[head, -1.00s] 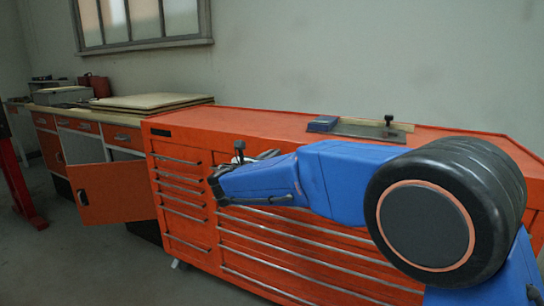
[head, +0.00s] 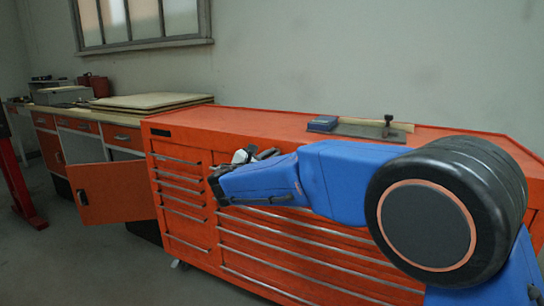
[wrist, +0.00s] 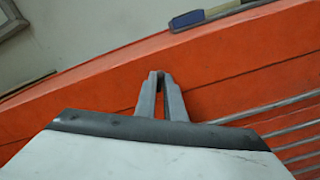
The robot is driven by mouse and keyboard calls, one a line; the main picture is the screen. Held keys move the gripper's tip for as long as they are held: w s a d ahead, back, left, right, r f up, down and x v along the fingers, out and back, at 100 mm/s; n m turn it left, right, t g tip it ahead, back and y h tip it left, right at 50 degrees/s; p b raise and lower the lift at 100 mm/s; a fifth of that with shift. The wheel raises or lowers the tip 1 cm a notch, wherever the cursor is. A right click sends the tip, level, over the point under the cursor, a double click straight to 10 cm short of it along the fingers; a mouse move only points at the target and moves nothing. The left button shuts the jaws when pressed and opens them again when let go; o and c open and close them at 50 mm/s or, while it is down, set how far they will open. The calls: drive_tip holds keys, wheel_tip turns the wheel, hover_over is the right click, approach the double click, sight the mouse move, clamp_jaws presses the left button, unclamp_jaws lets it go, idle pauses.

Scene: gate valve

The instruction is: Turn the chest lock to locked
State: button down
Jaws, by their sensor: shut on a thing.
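The orange tool chest (head: 290,128) stands across the middle of the head view, and its front fills much of the wrist view (wrist: 90,95). My gripper (wrist: 161,78) reaches to the chest's front panel, its two grey fingers close together at the tips. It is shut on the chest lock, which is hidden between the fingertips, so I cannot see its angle. In the head view my blue arm reaches in from the right and largely hides the gripper and that part of the chest front.
Chest drawers with long metal handles (head: 310,240) lie below and right of my gripper. An orange cabinet door (head: 115,193) hangs open at the left. Floor is clear at front left.

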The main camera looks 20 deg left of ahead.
drive_tip(key=m, duration=1.2)
drive_tip(key=shift+f, duration=0.2)
drive_tip(key=shift+d+m, duration=0.1)
drive_tip(key=shift+m, duration=0.2)
drive_tip(key=c, duration=1.9)
unclamp_jaws()
drive_tip(key=shift+s, duration=0.1)
drive_tip(key=s, duration=0.5)
drive_tip(key=s+a, duration=0.1)
drive_tip(key=s, duration=1.1)
drive_tip(key=shift+s+a, duration=0.1)
drive_tip(key=shift+a, duration=0.1)
